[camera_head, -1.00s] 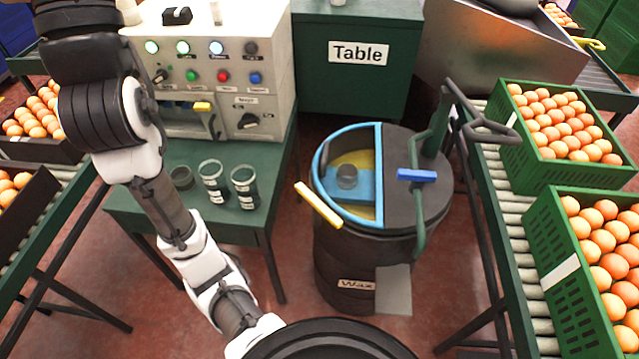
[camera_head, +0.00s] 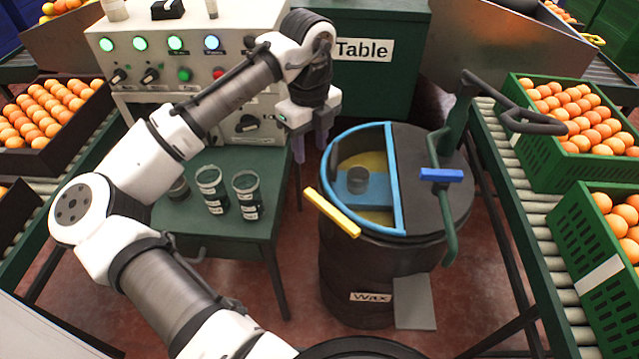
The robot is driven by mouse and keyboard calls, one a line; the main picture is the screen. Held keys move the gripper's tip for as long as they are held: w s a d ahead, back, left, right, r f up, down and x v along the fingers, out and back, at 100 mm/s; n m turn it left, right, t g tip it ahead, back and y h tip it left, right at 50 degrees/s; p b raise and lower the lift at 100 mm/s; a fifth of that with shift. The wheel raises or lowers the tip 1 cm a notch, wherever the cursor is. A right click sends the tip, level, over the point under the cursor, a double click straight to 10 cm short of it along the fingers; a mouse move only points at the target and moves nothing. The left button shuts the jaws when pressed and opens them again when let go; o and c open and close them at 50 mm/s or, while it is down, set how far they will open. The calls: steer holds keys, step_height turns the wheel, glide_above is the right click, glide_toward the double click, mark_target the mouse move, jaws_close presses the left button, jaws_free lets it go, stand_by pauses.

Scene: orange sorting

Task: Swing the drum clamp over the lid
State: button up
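The dark drum (camera_head: 345,265), labelled "Wax", stands right of centre. The right part of its top is a dark lid (camera_head: 414,190); the left part is a blue-rimmed opening over yellow wax. A green bent bar (camera_head: 448,215) with a blue grip (camera_head: 441,175) crosses the lid's right side, and looks like the clamp. A yellow handle (camera_head: 332,212) sticks out from the drum's left side. My gripper (camera_head: 311,153) hangs fingers down behind and left of the drum, apart from the clamp. Its fingers are spread with nothing visible between them.
A green table (camera_head: 225,232) with several dark jars stands left of the drum, below a control panel (camera_head: 190,55). A green post (camera_head: 457,110) with a dark lever (camera_head: 520,122) rises behind the drum.

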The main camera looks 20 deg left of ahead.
mark_target(312, 194)
step_height(312, 194, down, 13)
steer(key=shift+f, duration=0.2)
stand_by(0.4)
jaws_close()
